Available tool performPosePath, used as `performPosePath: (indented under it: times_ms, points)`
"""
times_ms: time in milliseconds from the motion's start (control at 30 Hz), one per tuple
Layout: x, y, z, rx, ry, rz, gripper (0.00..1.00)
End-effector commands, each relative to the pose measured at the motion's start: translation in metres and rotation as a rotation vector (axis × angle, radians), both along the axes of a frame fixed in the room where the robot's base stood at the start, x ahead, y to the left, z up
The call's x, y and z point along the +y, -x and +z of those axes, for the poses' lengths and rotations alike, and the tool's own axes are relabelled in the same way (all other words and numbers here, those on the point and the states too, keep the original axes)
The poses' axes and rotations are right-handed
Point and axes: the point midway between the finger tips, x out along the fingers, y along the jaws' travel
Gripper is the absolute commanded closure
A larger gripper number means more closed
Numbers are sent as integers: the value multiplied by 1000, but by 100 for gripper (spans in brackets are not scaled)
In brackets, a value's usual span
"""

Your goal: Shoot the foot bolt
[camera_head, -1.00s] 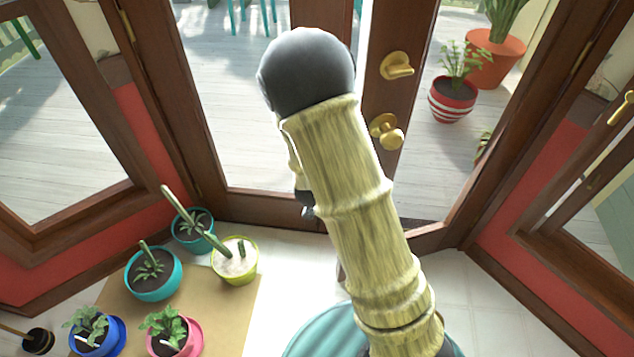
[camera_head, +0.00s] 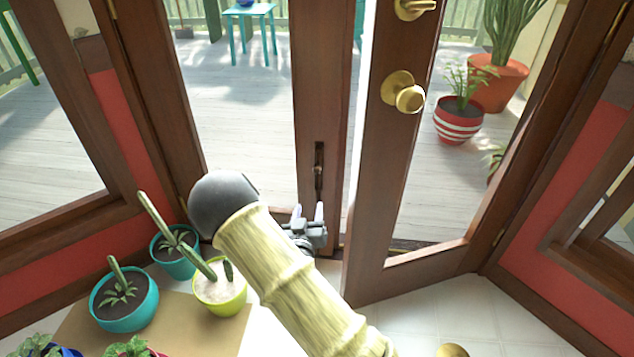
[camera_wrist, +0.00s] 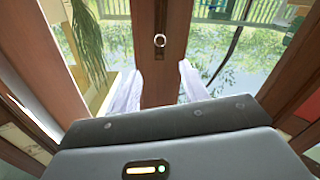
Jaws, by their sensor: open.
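The foot bolt (camera_head: 319,172) is a small metal piece in a dark upright slot low on the edge stile of the left door (camera_head: 321,110). In the wrist view the bolt shows as a small ring (camera_wrist: 159,40) in its slot, above and between my two fingers. My gripper (camera_head: 308,212) is open and empty, just below the slot in the head view. In the wrist view my gripper's pale fingers (camera_wrist: 157,88) stand apart on either side of the stile. Whether they touch the door, I cannot tell.
The right door (camera_head: 385,160) stands ajar, with a brass knob (camera_head: 403,93) and a brass lever (camera_head: 414,8). Potted plants crowd the lower left, including a lime pot (camera_head: 220,293) and a teal pot (camera_head: 126,307).

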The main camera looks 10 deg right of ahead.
Motion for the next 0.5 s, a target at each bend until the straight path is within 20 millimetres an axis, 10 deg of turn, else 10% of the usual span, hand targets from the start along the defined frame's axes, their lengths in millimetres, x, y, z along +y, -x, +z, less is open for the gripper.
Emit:
performPosePath:
  times_ms: [500]
  points:
    - [-4, -12, 0, -4, -2, -2, 55]
